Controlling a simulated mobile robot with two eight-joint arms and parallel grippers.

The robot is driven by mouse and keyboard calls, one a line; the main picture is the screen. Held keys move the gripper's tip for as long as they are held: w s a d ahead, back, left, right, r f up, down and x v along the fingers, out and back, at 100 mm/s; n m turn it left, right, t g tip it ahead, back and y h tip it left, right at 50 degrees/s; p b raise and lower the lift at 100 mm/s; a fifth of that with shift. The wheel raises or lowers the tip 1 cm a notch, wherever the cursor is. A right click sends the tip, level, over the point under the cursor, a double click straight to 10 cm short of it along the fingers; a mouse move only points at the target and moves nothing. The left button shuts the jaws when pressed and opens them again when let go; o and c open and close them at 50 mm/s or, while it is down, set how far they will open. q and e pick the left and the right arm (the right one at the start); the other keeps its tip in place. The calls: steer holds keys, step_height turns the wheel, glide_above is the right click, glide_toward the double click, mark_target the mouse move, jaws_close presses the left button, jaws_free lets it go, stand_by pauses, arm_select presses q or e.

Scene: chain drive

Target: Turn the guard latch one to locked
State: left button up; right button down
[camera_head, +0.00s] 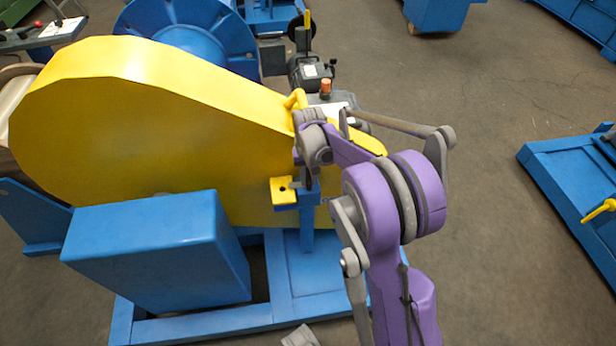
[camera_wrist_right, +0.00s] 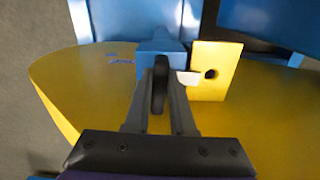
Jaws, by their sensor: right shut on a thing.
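The large yellow chain guard (camera_head: 150,130) fills the left and middle of the head view. A blue post (camera_head: 308,215) stands at its near side, beside a yellow tab (camera_head: 283,191) with a hole. In the right wrist view, the guard latch's dark handle (camera_wrist_right: 160,84) lies between the fingers of my right gripper (camera_wrist_right: 161,100), below the blue block (camera_wrist_right: 160,58). A pale latch piece (camera_wrist_right: 188,78) reaches over the left edge of the yellow tab (camera_wrist_right: 214,72). The right gripper is shut on the handle; my wrist largely hides this in the head view. My left gripper is not seen.
The blue base frame (camera_head: 285,290) and a blue box (camera_head: 160,250) stand at the near side of the guard. A dark motor (camera_head: 310,72) is behind the guard. Another blue frame (camera_head: 575,170) stands at the right, with bare floor (camera_head: 480,130) between.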

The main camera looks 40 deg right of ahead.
mark_target(309, 178)
steer(key=shift+n, duration=0.4)
steer(key=c, duration=0.8)
jaws_free()
steer(key=shift+o, duration=0.2)
step_height(309, 178, up, 11)
steer(key=p, duration=0.2)
steer(key=shift+f, duration=0.1)
